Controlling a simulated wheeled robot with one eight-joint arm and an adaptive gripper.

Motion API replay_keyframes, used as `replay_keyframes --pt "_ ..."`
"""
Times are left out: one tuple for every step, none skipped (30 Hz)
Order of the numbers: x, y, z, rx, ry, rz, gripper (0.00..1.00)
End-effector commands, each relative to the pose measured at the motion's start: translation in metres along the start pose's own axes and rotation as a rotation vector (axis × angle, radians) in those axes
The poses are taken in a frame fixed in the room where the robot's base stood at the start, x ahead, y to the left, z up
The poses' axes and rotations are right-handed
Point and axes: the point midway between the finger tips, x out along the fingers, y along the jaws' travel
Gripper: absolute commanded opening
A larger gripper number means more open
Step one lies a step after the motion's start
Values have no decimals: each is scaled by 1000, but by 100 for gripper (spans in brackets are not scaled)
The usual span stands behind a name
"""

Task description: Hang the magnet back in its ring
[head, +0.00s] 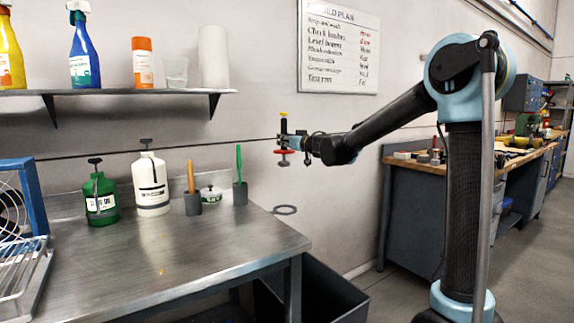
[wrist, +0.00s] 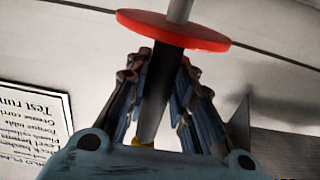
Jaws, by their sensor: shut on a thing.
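The magnet (head: 284,152) is an upright tool with a yellow top, a dark shaft, a red disc and a grey end below the disc. My gripper (head: 291,143) is shut on its shaft above the disc. In the wrist view my gripper's fingers (wrist: 158,85) close on the dark shaft, and the magnet's red disc (wrist: 172,30) shows beyond them. The grey ring (head: 285,210) sticks out flat past the right end of the steel table. The magnet hangs clear above it in the head view; I cannot tell how well they line up in depth.
The steel table (head: 190,255) holds a green bottle (head: 100,198), a white bottle (head: 151,185), a small tin (head: 210,195) and two brushes in cups, the green one (head: 239,165) nearest the ring. A dark bin (head: 315,292) stands below. A shelf (head: 110,92) is above left.

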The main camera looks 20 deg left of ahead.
Motion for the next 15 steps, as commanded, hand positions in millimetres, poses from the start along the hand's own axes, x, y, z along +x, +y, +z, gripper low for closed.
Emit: replay_keyframes --pt "0 -1 0 0 0 -1 0" --pt "1 -2 0 0 0 -2 0" --pt "1 -3 0 0 0 -3 0" --pt "1 -3 0 0 0 -4 0" --pt "2 -4 1 0 0 -5 0" --pt "2 -4 3 0 0 -8 0" --pt "2 -4 6 0 0 -12 0" --pt "2 -5 10 0 0 -17 0" --pt "2 -5 18 0 0 -24 0" --pt "2 -5 24 0 0 -30 0" --pt "2 -5 31 0 0 -39 0" --pt "2 -5 41 0 0 -49 0" --pt "1 -6 48 0 0 -58 0" --pt "0 -6 54 0 0 -66 0" --pt "-1 -6 63 0 0 -75 0"
